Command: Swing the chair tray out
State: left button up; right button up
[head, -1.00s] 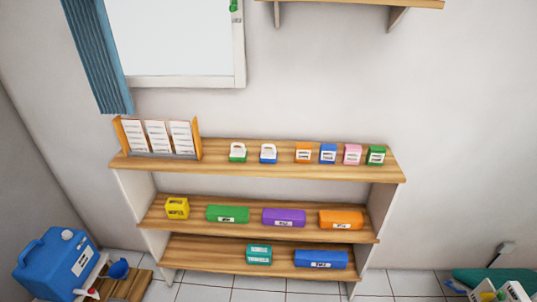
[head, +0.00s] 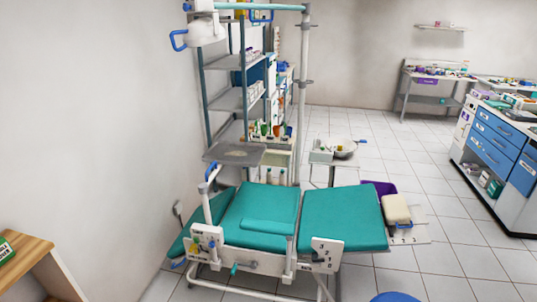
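The chair tray (head: 233,153) is a flat grey tray in the head view. It sits on a white post with a blue handle (head: 214,172), at the left part of the dental chair. The dental chair (head: 268,208) has teal cushions on a white frame and lies nearly flat. The tray is above the chair's left end, near a tall shelf rack behind it. Neither of my grippers shows in the head view.
A grey metal shelf rack (head: 238,101) stands behind the tray. A white lamp head (head: 204,29) with a blue handle hangs at the upper left. A wooden shelf (head: 22,262) is at the lower left. Blue drawer cabinets (head: 495,141) stand at the right.

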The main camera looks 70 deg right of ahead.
aim_at(220, 152)
jog(key=z, duration=2.3)
